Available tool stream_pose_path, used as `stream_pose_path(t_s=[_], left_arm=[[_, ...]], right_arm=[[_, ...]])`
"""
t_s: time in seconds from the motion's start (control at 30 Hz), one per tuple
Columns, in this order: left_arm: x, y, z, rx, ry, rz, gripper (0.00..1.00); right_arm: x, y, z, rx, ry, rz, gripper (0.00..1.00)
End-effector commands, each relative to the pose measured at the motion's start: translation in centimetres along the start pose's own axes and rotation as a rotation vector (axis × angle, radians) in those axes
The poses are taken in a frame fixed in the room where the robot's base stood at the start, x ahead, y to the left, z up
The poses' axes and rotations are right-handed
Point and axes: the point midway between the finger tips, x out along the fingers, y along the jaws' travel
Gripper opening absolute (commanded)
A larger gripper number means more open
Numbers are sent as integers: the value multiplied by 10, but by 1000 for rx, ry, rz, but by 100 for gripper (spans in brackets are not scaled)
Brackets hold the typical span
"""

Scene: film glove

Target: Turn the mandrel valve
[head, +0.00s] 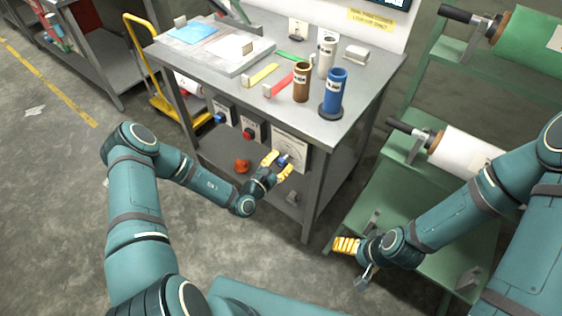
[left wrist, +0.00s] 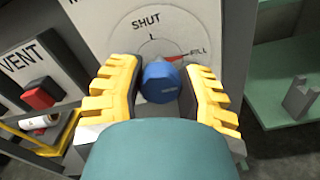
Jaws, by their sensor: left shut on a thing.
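The valve's blue knob (left wrist: 161,82) sits on a pale dial plate (left wrist: 205,22) marked SHUT at the top and FILL at the right. A red pointer beside the knob points toward FILL. The plate (head: 291,144) is also in the head view, on the bench's front, with the blue knob (head: 284,160) partly hidden by my fingers. My left gripper (head: 279,165) is shut on the knob, one yellow finger on each side in the left wrist view (left wrist: 163,92). My right gripper (head: 346,245) is away from the valve, beside the green rack; its finger gap is unclear.
A red VENT knob (left wrist: 38,96) is on the panel to the left. The bench top (head: 365,68) carries brown, white and blue cylinders and coloured strips. A green rack (head: 440,215) with film rolls stands at the right. An orange-red object (head: 242,166) is on the lower shelf.

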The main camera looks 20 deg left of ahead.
Motion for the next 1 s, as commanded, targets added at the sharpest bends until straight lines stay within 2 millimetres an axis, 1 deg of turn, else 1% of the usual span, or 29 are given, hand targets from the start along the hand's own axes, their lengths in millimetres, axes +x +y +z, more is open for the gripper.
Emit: stream_pose_path(t_s=[0.37, 0.57, 0.83, 1.0], left_arm=[[1, 0, 1, -51, -2, 1, 1], [1, 1, 2, -123, -3, 2, 1], [1, 2, 4, -345, -3, 2, 1], [1, 3, 3, -507, -4, 3, 1]], right_arm=[[-5, -2, 0, 0, -2, 0, 88], [-12, -4, 1, 1, -5, 0, 88], [-30, -11, 3, 2, -13, -1, 88], [-38, -14, -2, 5, -3, 0, 88]])
